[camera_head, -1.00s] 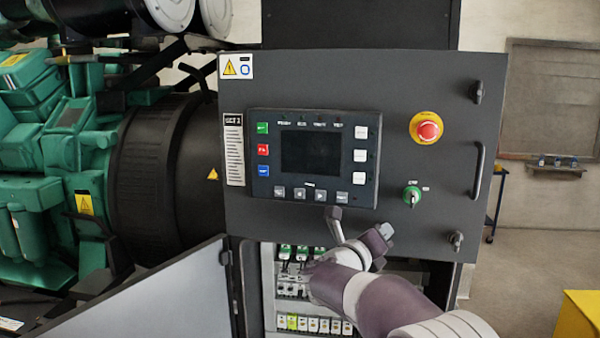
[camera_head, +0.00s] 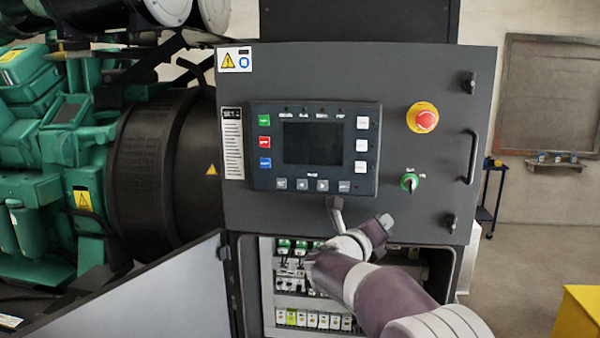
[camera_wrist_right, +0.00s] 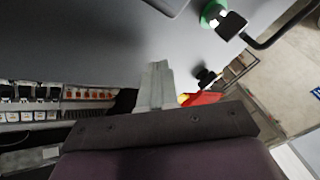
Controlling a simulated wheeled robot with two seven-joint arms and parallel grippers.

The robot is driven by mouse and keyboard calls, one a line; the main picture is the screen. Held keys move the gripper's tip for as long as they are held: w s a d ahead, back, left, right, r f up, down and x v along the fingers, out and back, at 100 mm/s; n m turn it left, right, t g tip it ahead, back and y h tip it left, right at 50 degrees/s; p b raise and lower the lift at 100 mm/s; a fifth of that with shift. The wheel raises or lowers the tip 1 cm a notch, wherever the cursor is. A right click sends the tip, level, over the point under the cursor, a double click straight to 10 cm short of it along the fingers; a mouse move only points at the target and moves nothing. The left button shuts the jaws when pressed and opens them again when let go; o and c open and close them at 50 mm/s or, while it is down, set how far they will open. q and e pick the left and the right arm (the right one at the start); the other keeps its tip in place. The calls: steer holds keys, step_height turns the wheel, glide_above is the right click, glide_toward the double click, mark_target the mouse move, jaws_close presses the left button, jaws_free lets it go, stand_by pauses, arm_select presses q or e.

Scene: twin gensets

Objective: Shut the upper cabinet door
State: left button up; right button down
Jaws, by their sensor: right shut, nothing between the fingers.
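The upper cabinet door (camera_head: 440,90) is a dark grey panel with a display (camera_head: 312,143), a red emergency button (camera_head: 423,117), a green key switch (camera_head: 409,183) and a bar handle (camera_head: 472,157). Its right edge stands out past the cabinet body below, so it looks slightly ajar. My right gripper (camera_head: 335,204) is shut and empty, in front of the door's lower middle below the display. In the right wrist view the closed fingers (camera_wrist_right: 156,78) point at the door face (camera_wrist_right: 105,45); I cannot tell whether they touch it. My left gripper is out of view.
The lower cabinet door (camera_head: 150,300) hangs open to the left. The lower compartment shows rows of breakers (camera_head: 310,319) behind my right arm. A green engine (camera_head: 40,150) stands left. A yellow box (camera_head: 582,315) is at bottom right, with open floor behind it.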

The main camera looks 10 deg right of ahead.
steer(key=b+v, duration=0.3)
steer(key=v, duration=0.4)
steer(key=shift+a+r, duration=0.1)
steer(key=shift+a, duration=0.05)
